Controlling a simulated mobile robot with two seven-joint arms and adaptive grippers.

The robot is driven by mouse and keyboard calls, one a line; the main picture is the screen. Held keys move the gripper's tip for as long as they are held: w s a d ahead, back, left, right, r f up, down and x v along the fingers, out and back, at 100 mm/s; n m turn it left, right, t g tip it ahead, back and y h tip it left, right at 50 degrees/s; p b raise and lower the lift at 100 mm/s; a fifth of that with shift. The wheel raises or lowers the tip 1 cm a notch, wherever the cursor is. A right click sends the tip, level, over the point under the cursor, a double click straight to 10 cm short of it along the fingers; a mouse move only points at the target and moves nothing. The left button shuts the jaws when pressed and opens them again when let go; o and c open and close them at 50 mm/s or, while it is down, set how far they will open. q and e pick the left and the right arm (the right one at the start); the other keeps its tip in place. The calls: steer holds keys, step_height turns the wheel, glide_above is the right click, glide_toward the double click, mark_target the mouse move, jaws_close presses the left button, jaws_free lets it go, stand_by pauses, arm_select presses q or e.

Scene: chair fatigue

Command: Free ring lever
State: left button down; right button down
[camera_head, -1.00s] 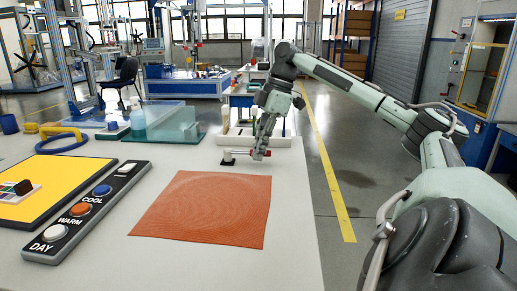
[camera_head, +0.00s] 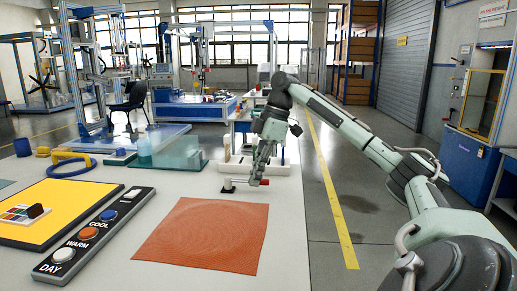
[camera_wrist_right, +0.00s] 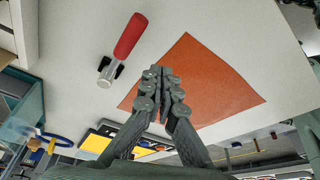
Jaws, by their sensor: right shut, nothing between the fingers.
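The lever (camera_head: 249,181) has a red handle and a dark base, and it lies on the white table near its far right edge. In the right wrist view the red handle (camera_wrist_right: 130,36) is joined to a pale metal shaft in a black holder (camera_wrist_right: 109,70). My right gripper (camera_head: 259,180) is shut and empty, close to the handle. In the right wrist view its fingertips (camera_wrist_right: 164,72) are together beside the lever, with a visible gap from it and the orange mat behind. A blue ring (camera_head: 68,174) lies at the far left of the table. My left gripper is not seen.
An orange mat (camera_head: 205,234) lies in front of the lever. A button panel (camera_head: 93,235) and a yellow board (camera_head: 50,211) are at the left. A white tray (camera_head: 250,167) stands behind the lever. Floor is clear right of the table.

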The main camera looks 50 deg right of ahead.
steer(key=w+v, duration=0.1)
steer(key=v, duration=0.6)
steer(key=shift+w, duration=0.55)
steer(key=shift+r, duration=0.1)
